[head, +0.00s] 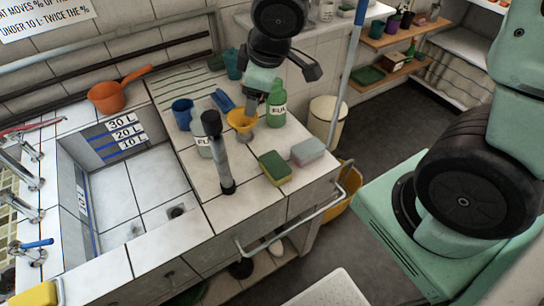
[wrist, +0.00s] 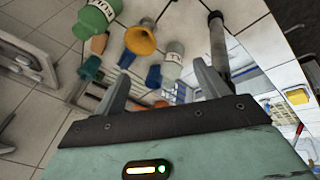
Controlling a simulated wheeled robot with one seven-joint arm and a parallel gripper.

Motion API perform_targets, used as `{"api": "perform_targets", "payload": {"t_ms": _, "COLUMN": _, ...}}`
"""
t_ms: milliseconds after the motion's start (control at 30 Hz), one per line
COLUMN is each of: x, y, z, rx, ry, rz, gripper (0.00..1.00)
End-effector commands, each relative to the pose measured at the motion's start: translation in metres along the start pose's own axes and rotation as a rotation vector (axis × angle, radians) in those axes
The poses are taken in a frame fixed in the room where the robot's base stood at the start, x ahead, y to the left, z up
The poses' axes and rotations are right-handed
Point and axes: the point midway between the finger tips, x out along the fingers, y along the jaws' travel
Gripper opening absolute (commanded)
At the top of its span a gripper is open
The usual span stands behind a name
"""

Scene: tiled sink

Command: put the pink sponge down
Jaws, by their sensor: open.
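The pink sponge (head: 308,151) is a pale pinkish block with a bluish lower part. In the head view it lies on the white tiled counter (head: 240,205), near its right edge. My gripper (head: 282,68) is up behind and above the bottles, apart from the sponge. In the wrist view my gripper (wrist: 162,88) has its two fingers spread with nothing held between them. The pink sponge does not show in the wrist view.
A green and yellow sponge (head: 275,168) lies just left of the pink one. A green bottle (head: 276,104), yellow funnel (head: 241,121), blue mug (head: 182,113) and upright dark post (head: 218,152) crowd the counter. The basin is at left. The counter's front right corner is clear.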

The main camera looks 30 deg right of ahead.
Motion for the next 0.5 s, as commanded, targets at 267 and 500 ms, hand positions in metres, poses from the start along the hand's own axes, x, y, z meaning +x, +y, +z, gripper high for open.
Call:
{"api": "perform_targets", "payload": {"t_ms": 267, "x": -0.075, "y": -0.135, "z": 0.027, "rx": 0.181, "ry": -0.187, "rz": -0.197, "gripper": 0.74}}
{"api": "perform_targets", "payload": {"t_ms": 500, "x": -0.101, "y": -0.182, "z": 0.045, "rx": 0.225, "ry": -0.264, "rz": -0.293, "gripper": 0.74}}
